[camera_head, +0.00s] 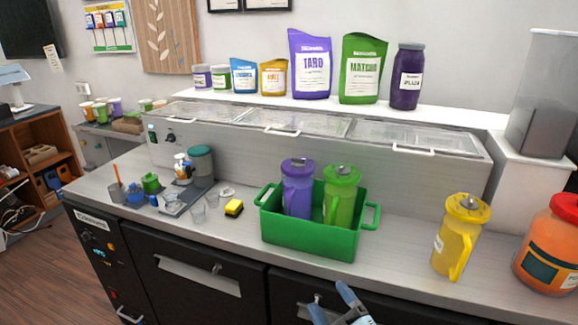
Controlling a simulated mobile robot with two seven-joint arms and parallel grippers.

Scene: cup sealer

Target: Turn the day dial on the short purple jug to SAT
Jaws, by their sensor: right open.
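A purple jug (298,195) stands upright in the left part of a green crate (305,240) on the counter. Its lid (298,164) has a small grey part on top; any day lettering is too small to read. A green jug (342,190) stands beside it on the right in the same crate. The crate's front wall hides the lower parts of both jugs. My right gripper (331,297) is at the bottom edge, below and in front of the crate, open and empty, apart from the jugs. My left gripper is not in view.
A yellow jug (458,238) and a large orange jar (552,245) stand to the right on the counter (400,245). Counter between crate and yellow jug is clear.

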